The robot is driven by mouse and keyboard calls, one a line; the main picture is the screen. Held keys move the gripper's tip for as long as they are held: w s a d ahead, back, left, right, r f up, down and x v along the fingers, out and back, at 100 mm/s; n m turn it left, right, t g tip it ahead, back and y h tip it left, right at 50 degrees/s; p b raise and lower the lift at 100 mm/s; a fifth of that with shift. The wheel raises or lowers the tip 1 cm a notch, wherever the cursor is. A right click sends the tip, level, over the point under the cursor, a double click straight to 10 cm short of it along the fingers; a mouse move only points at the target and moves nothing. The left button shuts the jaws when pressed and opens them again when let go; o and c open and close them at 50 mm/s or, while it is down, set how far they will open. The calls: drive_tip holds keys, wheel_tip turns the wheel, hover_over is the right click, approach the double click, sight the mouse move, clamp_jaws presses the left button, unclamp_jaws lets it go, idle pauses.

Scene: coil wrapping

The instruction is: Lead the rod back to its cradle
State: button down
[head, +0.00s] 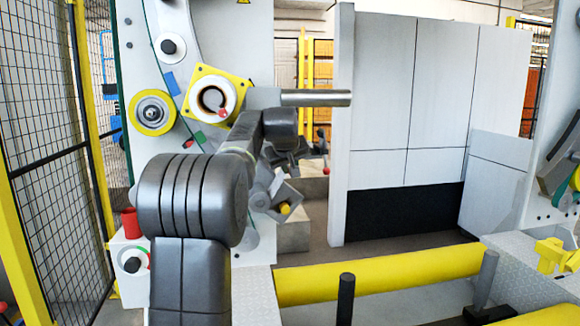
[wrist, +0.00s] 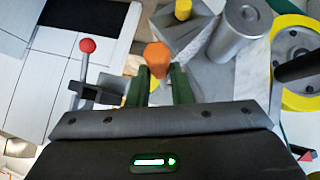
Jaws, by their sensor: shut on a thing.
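My gripper (wrist: 158,84) shows in the wrist view with two green fingers closed around an orange grip (wrist: 157,58). The grip looks like the end of the rod; the rest of it is hidden behind the grip and the fingers. In the head view my gripper (head: 287,158) is small and dark, below the arm's wrist, and the grip cannot be made out there. A dark forked bracket (wrist: 96,91) stands left of the fingers in the wrist view, beside a red-ball lever (wrist: 87,46). I cannot tell whether this bracket is the cradle.
A grey metal cylinder (head: 316,98) juts right from the machine near my wrist. A yellow-rimmed wheel (head: 152,112) is left of it. A yellow roller (head: 380,274) crosses the lower right. A black-mesh fence (head: 52,150) stands at left. Open floor shows before the grey panels (head: 380,90).

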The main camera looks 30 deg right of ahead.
drive_tip(key=w+a+f+b, duration=0.1)
drive_tip(key=a+f+b, duration=0.2)
drive_tip(key=f+b, duration=0.4)
drive_tip(key=shift+a+f+b, duration=0.3)
drive_tip(key=shift+a+f, duration=0.1)
drive_tip(key=shift+f, duration=1.5)
drive_tip(key=shift+w, duration=0.1)
drive_tip(key=a+f+b, duration=0.1)
drive_tip(key=f+b, duration=0.1)
drive_tip(key=f, duration=0.1)
drive_tip(key=a+f+b, duration=0.1)
drive_tip(key=shift+w+a+f, duration=0.3)
drive_tip(key=shift+w+f, duration=0.1)
idle(0.6)
idle(0.3)
